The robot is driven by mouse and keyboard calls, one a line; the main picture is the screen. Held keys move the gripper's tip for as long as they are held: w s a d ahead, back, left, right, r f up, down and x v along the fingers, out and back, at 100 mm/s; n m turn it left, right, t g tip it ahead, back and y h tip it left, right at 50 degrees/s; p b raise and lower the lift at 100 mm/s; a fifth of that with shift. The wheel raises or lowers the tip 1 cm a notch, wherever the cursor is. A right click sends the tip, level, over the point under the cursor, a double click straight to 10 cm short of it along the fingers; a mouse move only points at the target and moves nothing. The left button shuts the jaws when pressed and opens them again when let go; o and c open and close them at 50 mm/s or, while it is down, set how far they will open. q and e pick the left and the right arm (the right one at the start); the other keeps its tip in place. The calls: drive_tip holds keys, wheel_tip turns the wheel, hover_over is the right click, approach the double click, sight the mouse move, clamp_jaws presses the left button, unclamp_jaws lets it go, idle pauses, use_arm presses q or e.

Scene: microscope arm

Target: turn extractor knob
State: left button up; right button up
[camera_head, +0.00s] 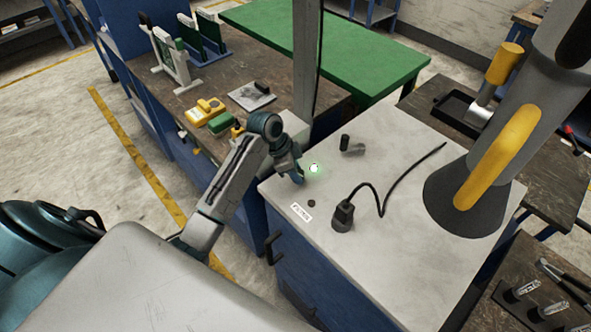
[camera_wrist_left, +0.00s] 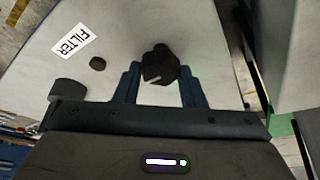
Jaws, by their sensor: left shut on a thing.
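The black knob (camera_wrist_left: 159,64) shows in the left wrist view between the two blue fingers of my left gripper (camera_wrist_left: 160,88), which is shut on it. In the head view my left gripper (camera_head: 299,174) is low over the left corner of the grey cabinet top (camera_head: 385,152) and hides the knob. A green light (camera_head: 314,168) glows just right of the fingers. A white FILTER label (camera_head: 301,212) and a small dark round button (camera_head: 311,203) are nearby. They also show in the wrist view as the label (camera_wrist_left: 72,44) and button (camera_wrist_left: 97,63). My right gripper is out of view.
A black plug (camera_head: 342,216) with a curving cable stands on the cabinet. A small black-and-grey part (camera_head: 351,146) lies behind the gripper. A large grey arm with a yellow handle (camera_head: 498,155) rises at the right. The cabinet's middle is mostly clear.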

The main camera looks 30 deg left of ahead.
use_arm(q)
drive_tip(key=n+t+y, duration=0.1)
drive_tip(key=n, duration=0.2)
drive_tip(key=shift+d+n, duration=0.1)
drive_tip(key=shift+n, duration=0.2)
drive_tip(key=n, duration=0.2)
drive_tip(key=n+y, duration=0.1)
drive_tip(key=n, duration=0.1)
drive_tip(key=shift+s+d+t+y, duration=0.1)
drive_tip(key=shift+t+y, duration=0.2)
drive_tip(key=shift+t, duration=0.1)
drive_tip(key=n, duration=0.2)
drive_tip(key=n+y, duration=0.1)
drive_tip(key=n, duration=0.1)
drive_tip(key=shift+d+n+y, duration=0.15)
drive_tip(key=shift+n+y, duration=0.15)
drive_tip(key=shift+n, duration=0.1)
drive_tip(key=n+y, duration=0.1)
drive_tip(key=n, duration=0.2)
drive_tip(key=shift+n+y, duration=0.3)
drive_tip(key=shift+n, duration=0.1)
drive_tip(key=o, duration=1)
